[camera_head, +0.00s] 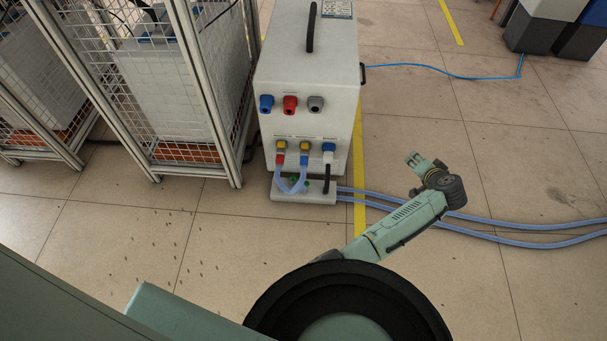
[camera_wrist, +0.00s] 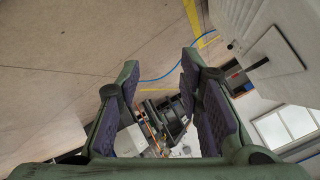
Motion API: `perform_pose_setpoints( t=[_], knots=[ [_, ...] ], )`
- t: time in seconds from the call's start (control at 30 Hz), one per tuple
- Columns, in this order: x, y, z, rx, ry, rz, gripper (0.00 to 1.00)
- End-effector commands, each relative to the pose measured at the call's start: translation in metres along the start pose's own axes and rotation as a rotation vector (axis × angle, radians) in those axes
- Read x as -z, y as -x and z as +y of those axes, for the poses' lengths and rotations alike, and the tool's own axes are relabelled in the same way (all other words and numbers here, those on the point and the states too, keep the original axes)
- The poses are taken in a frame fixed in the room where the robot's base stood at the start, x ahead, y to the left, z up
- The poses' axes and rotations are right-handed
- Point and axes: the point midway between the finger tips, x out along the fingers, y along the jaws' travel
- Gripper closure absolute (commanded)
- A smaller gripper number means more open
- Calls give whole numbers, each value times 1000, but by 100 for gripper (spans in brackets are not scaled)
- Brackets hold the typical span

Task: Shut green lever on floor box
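The floor box (camera_head: 318,199) is a low, pale box at the foot of a white cabinet in the head view. Small green parts (camera_head: 306,182) show on top of it, partly behind clear bluish hoses; the green lever's shape and position are too small to tell. A dark upright handle (camera_head: 327,179) stands at the box's right. My gripper (camera_head: 415,160) is in the air to the right of the box and apart from it. In the wrist view my gripper (camera_wrist: 160,66) has its two fingers spread with nothing held between them. I cannot make out the green lever in the wrist view.
The white cabinet (camera_head: 305,120) with coloured connectors stands behind the box. A wire-mesh cage (camera_head: 172,75) stands to its left. Bluish hoses (camera_head: 520,232) run right along the floor, and a blue cable (camera_head: 450,73) lies behind.

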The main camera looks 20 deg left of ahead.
Motion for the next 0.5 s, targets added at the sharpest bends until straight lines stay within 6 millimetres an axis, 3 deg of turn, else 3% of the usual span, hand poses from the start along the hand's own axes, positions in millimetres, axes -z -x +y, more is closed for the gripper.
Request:
perform_pose_setpoints(
  t=[0.03,0.17,0.3,0.4,0.5],
  knots=[
    [-41,-21,6,56,-78,-50,66],
    [-140,-59,2,208,-277,-128,66],
    [-239,-86,-38,383,-506,-162,66],
    [-293,-95,-77,489,-654,-160,66],
    [-326,-98,-110,565,-769,-143,66]
  ],
)
